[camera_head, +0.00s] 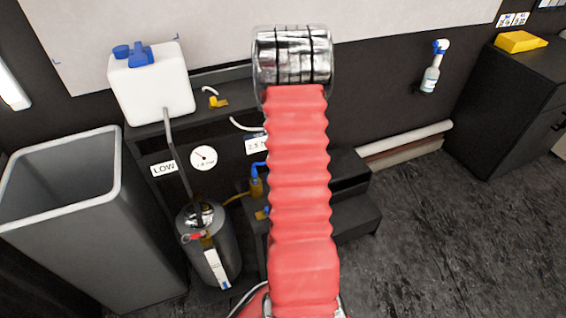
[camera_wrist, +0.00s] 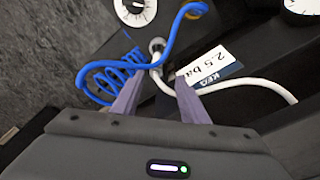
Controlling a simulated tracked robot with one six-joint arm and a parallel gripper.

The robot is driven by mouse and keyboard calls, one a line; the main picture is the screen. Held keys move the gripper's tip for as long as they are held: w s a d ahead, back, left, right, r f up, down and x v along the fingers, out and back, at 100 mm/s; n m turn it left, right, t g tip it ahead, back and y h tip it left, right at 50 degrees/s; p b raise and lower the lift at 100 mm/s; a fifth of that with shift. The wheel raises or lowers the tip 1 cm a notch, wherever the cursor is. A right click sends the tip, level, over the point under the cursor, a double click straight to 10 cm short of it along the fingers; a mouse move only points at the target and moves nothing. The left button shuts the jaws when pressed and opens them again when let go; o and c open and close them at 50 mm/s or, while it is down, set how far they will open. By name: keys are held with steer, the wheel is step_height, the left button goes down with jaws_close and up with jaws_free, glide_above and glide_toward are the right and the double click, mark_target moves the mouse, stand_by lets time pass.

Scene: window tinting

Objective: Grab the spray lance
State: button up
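No part is plainly the spray lance. A thin grey rod (camera_head: 178,150) that may be it runs from the white canister down to a grey pressure tank (camera_head: 222,245) in the head view. In the wrist view my gripper (camera_wrist: 158,80) has its two purple-grey fingers apart, with nothing clearly held between them. Ahead of the fingertips are a metal fitting (camera_wrist: 157,46), a coiled blue hose (camera_wrist: 112,80) and a white hose (camera_wrist: 240,86). A "2.5 bar" label (camera_wrist: 208,68) is beside the right finger. In the head view my gripper is hidden behind my red arm.
A white canister (camera_head: 150,88) with a blue cap stands on the dark bench. A grey bin (camera_head: 60,180) is at the left. A spray bottle (camera_head: 431,75) hangs on the wall. A dark cabinet (camera_head: 510,100) stands at the right. The floor (camera_head: 440,240) at lower right is clear.

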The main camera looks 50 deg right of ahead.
steer(key=shift+d+f, duration=0.15)
steer(key=shift+f, duration=1.15)
steer(key=shift+d+f, duration=0.15)
steer(key=shift+f, duration=1.15)
steer(key=f, duration=0.2)
steer(key=d+f, duration=0.1)
steer(key=f, duration=0.2)
steer(key=shift+s+f, duration=0.1)
jaws_close()
